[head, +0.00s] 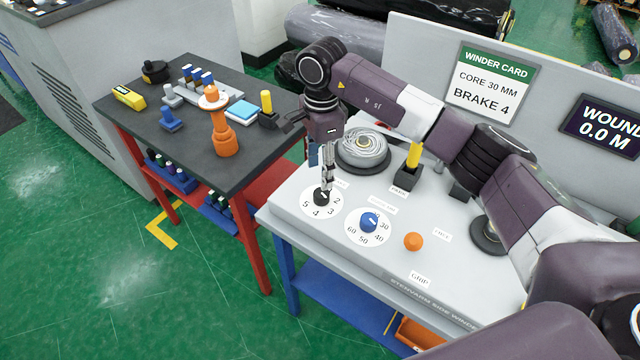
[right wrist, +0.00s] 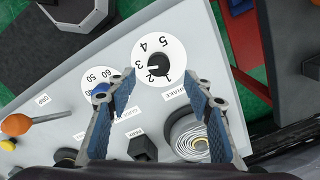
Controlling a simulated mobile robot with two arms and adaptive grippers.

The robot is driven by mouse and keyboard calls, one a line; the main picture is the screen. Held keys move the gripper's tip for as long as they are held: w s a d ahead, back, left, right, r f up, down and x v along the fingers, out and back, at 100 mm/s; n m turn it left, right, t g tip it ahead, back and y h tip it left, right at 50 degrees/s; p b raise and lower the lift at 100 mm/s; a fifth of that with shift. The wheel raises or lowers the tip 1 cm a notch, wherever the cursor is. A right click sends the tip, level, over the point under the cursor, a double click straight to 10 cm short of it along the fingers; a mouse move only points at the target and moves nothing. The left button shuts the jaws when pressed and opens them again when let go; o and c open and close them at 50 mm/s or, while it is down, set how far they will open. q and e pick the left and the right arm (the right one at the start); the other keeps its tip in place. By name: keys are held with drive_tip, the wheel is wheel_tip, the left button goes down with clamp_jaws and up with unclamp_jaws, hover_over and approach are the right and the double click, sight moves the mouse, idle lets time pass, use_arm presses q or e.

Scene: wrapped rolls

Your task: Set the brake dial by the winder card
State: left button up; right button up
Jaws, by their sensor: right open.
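The brake dial (head: 321,196) is a black knob on a white disc numbered 1 to 5, at the left end of the grey winder panel. It also shows in the right wrist view (right wrist: 154,63), just beyond the fingertips; I cannot read its setting for sure. The winder card (head: 490,82) on the back board reads "CORE 30 MM" and "BRAKE 4". My right gripper (head: 327,182) points down above the brake dial. Its two blue-padded fingers (right wrist: 161,92) are apart, with nothing between them. My left gripper is out of view.
A blue dial (head: 369,221) marked 30 to 60 sits right beside the brake dial. An orange knob (head: 413,241), a yellow-handled lever (head: 413,156) and a wound coil (head: 362,148) are also close. A dark table (head: 180,142) holding small parts stands left.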

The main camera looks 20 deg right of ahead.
sight(322, 192)
drive_tip(key=shift+d+f, duration=0.15)
drive_tip(key=shift+d, duration=0.1)
wheel_tip(322, 192, down, 6)
drive_tip(key=p, duration=0.2)
drive_tip(key=shift+s+p, duration=0.1)
drive_tip(key=shift+p, duration=0.25)
drive_tip(key=shift+f, duration=0.6)
drive_tip(key=shift+c, duration=0.2)
drive_tip(key=c, duration=1.1)
